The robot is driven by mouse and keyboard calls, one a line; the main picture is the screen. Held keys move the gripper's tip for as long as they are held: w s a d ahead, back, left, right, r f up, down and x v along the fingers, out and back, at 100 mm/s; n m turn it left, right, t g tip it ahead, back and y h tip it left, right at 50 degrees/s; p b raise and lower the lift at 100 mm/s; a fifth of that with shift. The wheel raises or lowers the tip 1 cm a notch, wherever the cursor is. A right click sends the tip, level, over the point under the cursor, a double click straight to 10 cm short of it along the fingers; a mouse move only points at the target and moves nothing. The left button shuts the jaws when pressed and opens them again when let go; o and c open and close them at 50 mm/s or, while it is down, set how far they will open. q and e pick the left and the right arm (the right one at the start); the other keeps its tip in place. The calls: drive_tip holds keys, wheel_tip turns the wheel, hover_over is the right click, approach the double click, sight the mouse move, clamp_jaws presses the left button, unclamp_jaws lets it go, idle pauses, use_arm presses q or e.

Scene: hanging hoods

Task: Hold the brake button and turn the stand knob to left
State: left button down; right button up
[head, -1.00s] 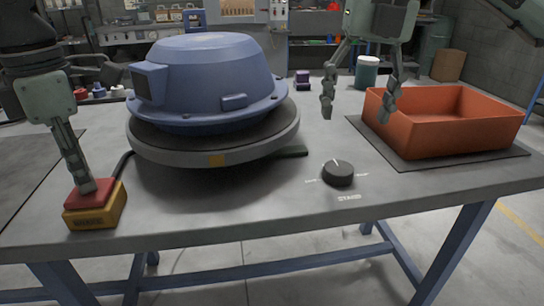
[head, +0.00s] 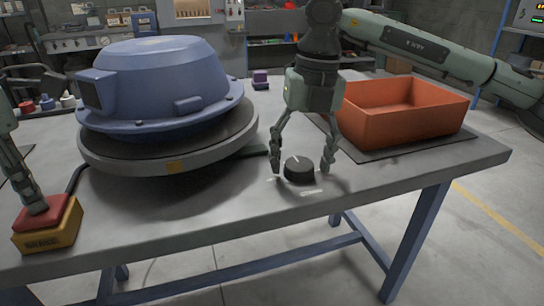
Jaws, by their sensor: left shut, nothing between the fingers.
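The brake button is a red cap (head: 44,212) on a yellow box (head: 47,235) at the table's left front. My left gripper (head: 36,207) is shut, and its fingertips rest on the red cap. The stand knob (head: 299,170) is black and round with a white pointer mark, on the table near the front edge. My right gripper (head: 301,170) is open above it, one finger at each side of the knob. A small gap seems to show on either side, but contact is hard to tell. The STAND label is hard to read.
A blue hood (head: 160,85) sits on a round grey turntable (head: 172,158) left of the knob. An orange bin (head: 400,122) stands on a dark mat (head: 400,154) behind and right of my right gripper. The front right of the table is clear.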

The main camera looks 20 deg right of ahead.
use_arm(q)
drive_tip(key=shift+f, duration=0.15)
use_arm(e)
drive_tip(key=c, duration=1.1)
drive_tip(key=n, duration=0.4)
drive_tip(key=shift+d+n, duration=0.1)
drive_tip(key=shift+n, duration=0.2)
drive_tip(key=n, duration=0.4)
drive_tip(key=shift+w+n+g, duration=0.15)
drive_tip(key=shift+n+g, duration=0.15)
drive_tip(key=shift+g, duration=0.1)
drive_tip(key=n, duration=0.4)
drive_tip(key=shift+w+n+h, duration=0.1)
drive_tip(key=shift+n+h, duration=0.3)
drive_tip(key=shift+n, duration=1.9)
